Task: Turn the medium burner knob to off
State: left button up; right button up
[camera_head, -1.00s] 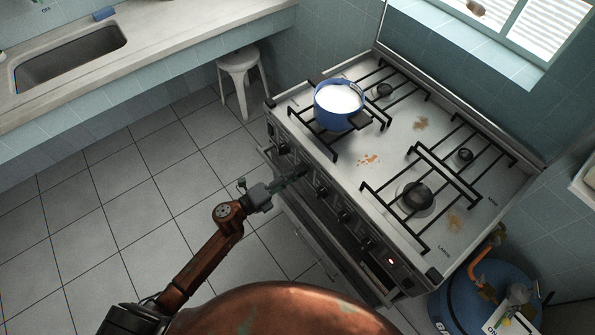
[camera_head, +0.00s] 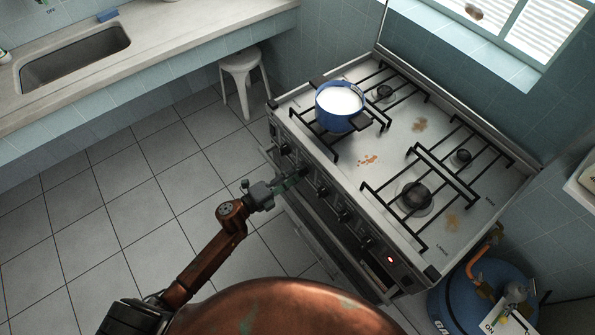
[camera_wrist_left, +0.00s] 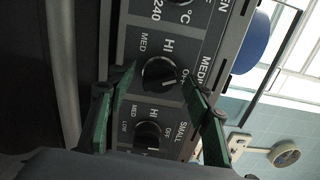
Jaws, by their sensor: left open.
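The medium burner knob (camera_wrist_left: 158,73) is a round black knob on the stove's dark front panel. In the left wrist view it has HI, MED and OFF marks around it, with a partly hidden "MEDI" label beside it. I cannot tell its exact setting. My left gripper (camera_wrist_left: 158,82) is open, with one green finger on each side of this knob. I cannot tell if they touch it. In the head view the left gripper (camera_head: 297,176) is at the stove's front panel and partly hides the knobs there. My right gripper is not in view.
The small burner knob (camera_wrist_left: 148,135) sits close beside the medium one. A blue pot (camera_head: 338,118) of white liquid stands on the stove top (camera_head: 385,155). A white stool (camera_head: 241,70) and a blue gas cylinder (camera_head: 470,290) flank the stove. The tiled floor at left is clear.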

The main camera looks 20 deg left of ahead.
pick_arm(q)
jog(key=n+p, duration=0.9)
jog(key=n, duration=0.4)
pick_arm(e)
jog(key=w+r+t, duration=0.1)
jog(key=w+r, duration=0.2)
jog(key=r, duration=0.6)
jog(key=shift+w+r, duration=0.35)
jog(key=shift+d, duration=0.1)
pick_arm(q)
jog(key=p+v, duration=0.2)
jog(key=v, duration=0.5)
jog(key=shift+p, duration=0.3)
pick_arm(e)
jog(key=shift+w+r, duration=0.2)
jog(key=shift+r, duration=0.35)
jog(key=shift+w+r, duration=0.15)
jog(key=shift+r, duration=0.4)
pick_arm(q)
jog(key=shift+s+a, duration=0.1)
jog(key=v, duration=1.1)
jog(key=shift+s+a, duration=0.3)
